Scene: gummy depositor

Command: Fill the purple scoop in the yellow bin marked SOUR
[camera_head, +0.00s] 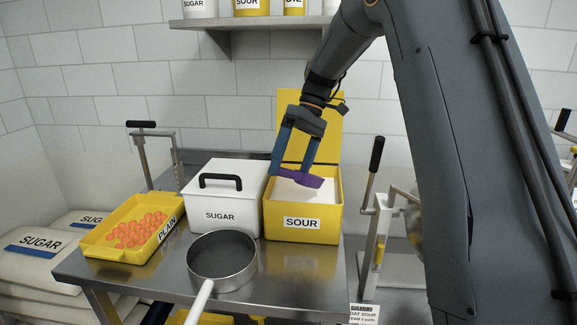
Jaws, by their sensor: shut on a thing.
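The yellow bin (330,222) with the SOUR label stands at the right of the steel table. Its yellow lid stands open at the back, and white powder (320,193) fills much of the inside. My gripper (290,170) reaches down over the bin with its two blue fingers. It is shut on the purple scoop (308,180). The scoop is tilted, with its right end lower, at the bin's opening near the powder. I cannot tell whether it touches the powder or holds any.
A closed white SUGAR bin (222,207) stands left of the yellow bin. A yellow PLAIN tray (105,248) holds several orange gummies. A steel sieve or pan (222,262) with a white handle sits at the front. A lever device (375,225) stands to the right. A shelf (250,23) hangs above.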

